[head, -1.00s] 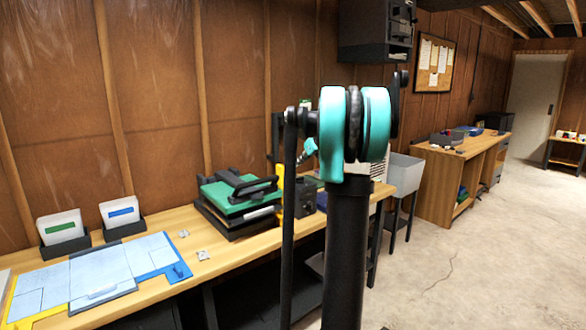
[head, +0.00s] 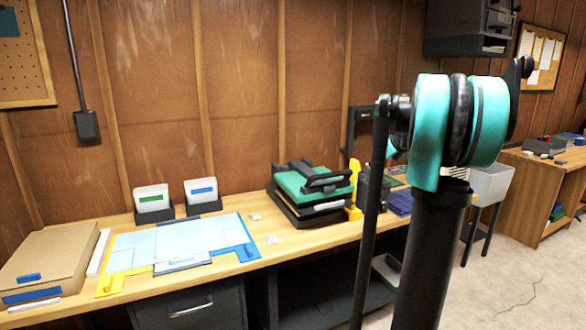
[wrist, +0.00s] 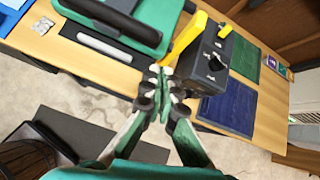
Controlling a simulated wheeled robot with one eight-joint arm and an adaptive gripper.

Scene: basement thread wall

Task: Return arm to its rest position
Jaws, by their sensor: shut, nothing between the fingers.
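My gripper (wrist: 162,84) shows in the wrist view with its fingertips together and nothing between them. It hangs above the front edge of the workbench, between the green-topped press and the dark control box in that picture. In the head view my teal and black arm stands at the right, in front of the bench's right end. The arm hides most of what lies behind it there, and the gripper itself cannot be made out in that view.
The wooden bench (head: 235,240) carries a cardboard box (head: 50,262), blue-white sheets (head: 180,240), two card holders and a green press (head: 308,185). The control box (wrist: 222,62) has a yellow lever (wrist: 185,40). A blue mat (wrist: 228,106) lies beside it. Floor at the right is clear.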

